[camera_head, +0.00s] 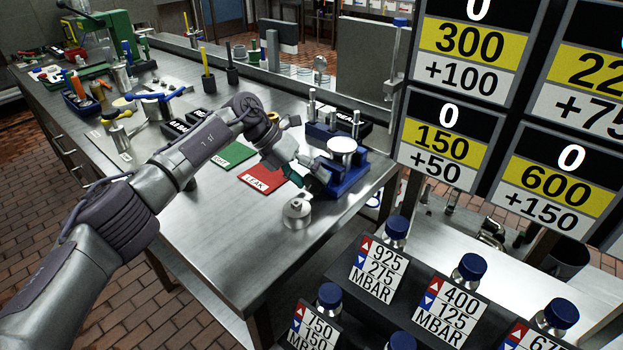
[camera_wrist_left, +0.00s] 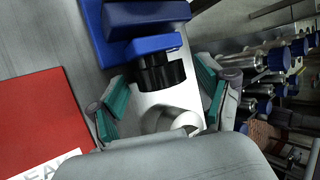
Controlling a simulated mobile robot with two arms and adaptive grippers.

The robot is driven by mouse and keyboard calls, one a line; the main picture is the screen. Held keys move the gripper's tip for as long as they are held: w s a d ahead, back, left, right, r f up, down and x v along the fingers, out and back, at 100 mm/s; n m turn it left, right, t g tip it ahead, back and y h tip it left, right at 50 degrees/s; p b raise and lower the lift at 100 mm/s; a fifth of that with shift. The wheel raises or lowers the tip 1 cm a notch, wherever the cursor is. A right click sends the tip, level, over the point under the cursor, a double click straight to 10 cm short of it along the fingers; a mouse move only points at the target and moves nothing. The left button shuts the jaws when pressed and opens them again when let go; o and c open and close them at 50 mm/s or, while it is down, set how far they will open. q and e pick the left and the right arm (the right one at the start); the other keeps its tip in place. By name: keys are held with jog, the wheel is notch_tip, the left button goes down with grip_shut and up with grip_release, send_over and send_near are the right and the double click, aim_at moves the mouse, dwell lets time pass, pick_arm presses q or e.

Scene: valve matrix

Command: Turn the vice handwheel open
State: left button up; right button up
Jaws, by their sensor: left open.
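The blue vice (camera_head: 348,182) stands on the metal bench near its right edge; it also shows at the top of the left wrist view (camera_wrist_left: 115,40). Its black ribbed handwheel (camera_wrist_left: 160,72) sticks out from the blue body. My left gripper (camera_head: 297,178) is beside the vice in the head view. In the left wrist view its teal-padded fingers (camera_wrist_left: 162,88) are open, one on each side of the handwheel, with visible gaps. In the head view, my gripper partly hides the handwheel side of the vice.
A metal cylinder (camera_head: 297,212) stands on the bench just in front of the gripper. A red mat (camera_head: 262,180) and a green mat (camera_head: 233,155) lie to the left. The front of the bench is clear.

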pick_arm(q)
jog(key=v, duration=1.1)
jog(key=shift+r, duration=0.2)
jog(key=shift+a, duration=0.15)
